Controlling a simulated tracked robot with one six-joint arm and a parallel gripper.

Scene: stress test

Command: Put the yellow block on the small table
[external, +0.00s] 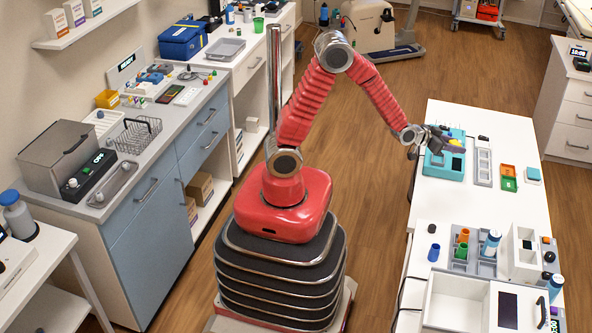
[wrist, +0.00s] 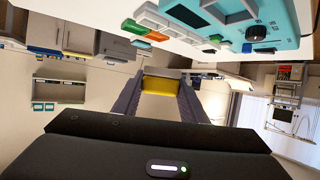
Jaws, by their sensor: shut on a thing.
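My gripper (external: 438,143) is at the end of the stretched-out red arm, above the left edge of the long white table (external: 482,205) at the right. In the wrist view, the two dark fingers of my gripper (wrist: 162,88) are closed on the sides of the yellow block (wrist: 161,84). In the external view the yellow block (external: 456,143) is a small patch by the fingers, in front of the teal device. A white side table (external: 52,250) stands at the lower left; I cannot tell whether it is the small table.
The teal device (external: 440,167) lies just below my gripper. Beside it are a grey tray strip (external: 483,166) and orange and green boxes (external: 508,177). Bottles and an open white box (external: 455,300) crowd the table's near end. Wooden floor is clear between arm and table.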

